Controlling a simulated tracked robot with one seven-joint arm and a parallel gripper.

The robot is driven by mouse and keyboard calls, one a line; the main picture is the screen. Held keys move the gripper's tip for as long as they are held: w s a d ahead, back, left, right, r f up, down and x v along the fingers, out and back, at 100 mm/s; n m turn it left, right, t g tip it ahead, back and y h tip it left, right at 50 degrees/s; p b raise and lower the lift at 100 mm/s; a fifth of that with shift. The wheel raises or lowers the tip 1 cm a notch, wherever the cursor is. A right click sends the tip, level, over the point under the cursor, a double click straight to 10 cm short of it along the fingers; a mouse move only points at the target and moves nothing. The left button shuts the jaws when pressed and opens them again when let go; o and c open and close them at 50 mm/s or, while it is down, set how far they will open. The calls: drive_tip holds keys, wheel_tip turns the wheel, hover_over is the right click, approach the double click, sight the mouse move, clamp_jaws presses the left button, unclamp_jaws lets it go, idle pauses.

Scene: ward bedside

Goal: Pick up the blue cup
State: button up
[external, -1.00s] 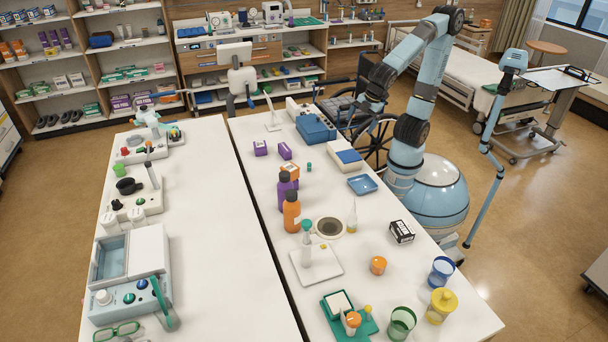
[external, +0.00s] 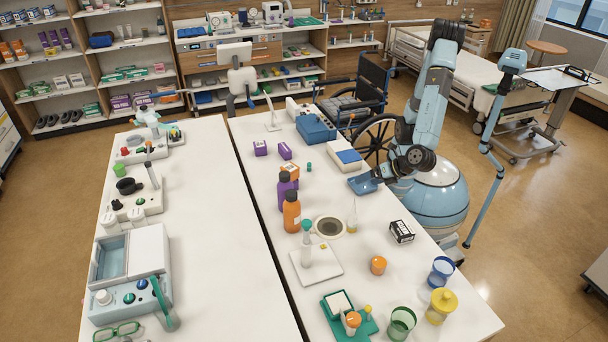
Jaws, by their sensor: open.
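The blue cup (external: 441,272) stands upright near the right edge of the right-hand white table (external: 450,313). It looks see-through, with its open rim up. My gripper (external: 375,176) is low at the right edge of the same table, beside a small blue tray (external: 361,185). It is open, small and dark in the picture, and well behind the cup, up and to the left of it. I cannot tell whether its fingers touch the tray.
A slim flask (external: 352,219) is closer to my gripper.

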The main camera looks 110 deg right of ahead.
drive_tip(key=s+a+f+n+t, duration=0.2)
drive_tip(key=a+n, duration=0.1)
drive_tip(key=a, duration=0.3)
drive_tip(key=s+a+f+n+t, duration=0.1)
drive_tip(key=a+f+n+t, duration=0.1)
drive_tip(key=a, duration=0.3)
drive_tip(key=n+t+y, duration=0.6)
drive_tip(key=n+y, duration=0.5)
drive_tip(key=n, duration=0.3)
approach(448, 266)
drive_tip(key=x, duration=1.2)
drive_tip(key=shift+w, duration=0.4)
drive_tip(key=c, duration=1.1)
